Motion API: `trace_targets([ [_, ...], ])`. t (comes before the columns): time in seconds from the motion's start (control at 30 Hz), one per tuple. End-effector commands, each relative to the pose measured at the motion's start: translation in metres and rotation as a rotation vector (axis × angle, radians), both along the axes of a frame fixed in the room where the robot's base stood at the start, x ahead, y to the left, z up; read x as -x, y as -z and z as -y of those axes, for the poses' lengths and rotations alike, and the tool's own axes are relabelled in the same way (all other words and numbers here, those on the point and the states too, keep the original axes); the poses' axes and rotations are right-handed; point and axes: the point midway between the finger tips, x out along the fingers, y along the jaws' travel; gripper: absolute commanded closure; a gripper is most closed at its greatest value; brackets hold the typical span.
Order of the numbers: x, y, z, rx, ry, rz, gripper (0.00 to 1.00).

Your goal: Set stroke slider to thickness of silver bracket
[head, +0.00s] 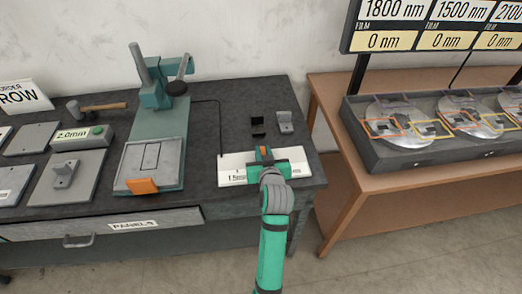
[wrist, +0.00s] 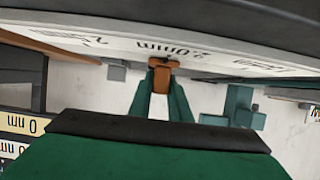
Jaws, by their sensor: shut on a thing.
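The stroke slider is a white panel (head: 232,171) on the dark bench, with an orange knob (head: 263,151). My gripper (head: 264,158) reaches over it from the front and hides the panel's middle. In the wrist view my green fingers (wrist: 164,84) are shut on the orange knob (wrist: 164,70). The knob is level with the upside-down 2.0mm label (wrist: 170,48), between labels that appear to read 2.5mm and 1.5mm. A silver bracket (head: 285,121) stands behind the panel. Another grey bracket (head: 64,174) sits on a plate at left.
A grey box (head: 80,136) reads 2.0mm. A hammer (head: 95,106) lies at the back left. A brown table (head: 350,85) with a disc tray (head: 400,157) is at right.

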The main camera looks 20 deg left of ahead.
Motion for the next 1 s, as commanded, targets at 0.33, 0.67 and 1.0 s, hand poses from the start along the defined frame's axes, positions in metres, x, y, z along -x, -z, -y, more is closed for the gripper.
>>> trace_targets([
  [0.33,0.0,0.0,0.001,-0.001,0.004,0.002,1.0],
  [0.67,0.0,0.0,0.001,-0.001,0.004,0.001,0.64],
  [1.0,0.028,-0.013,0.015,0.0,0.006,0.002,0.64],
])
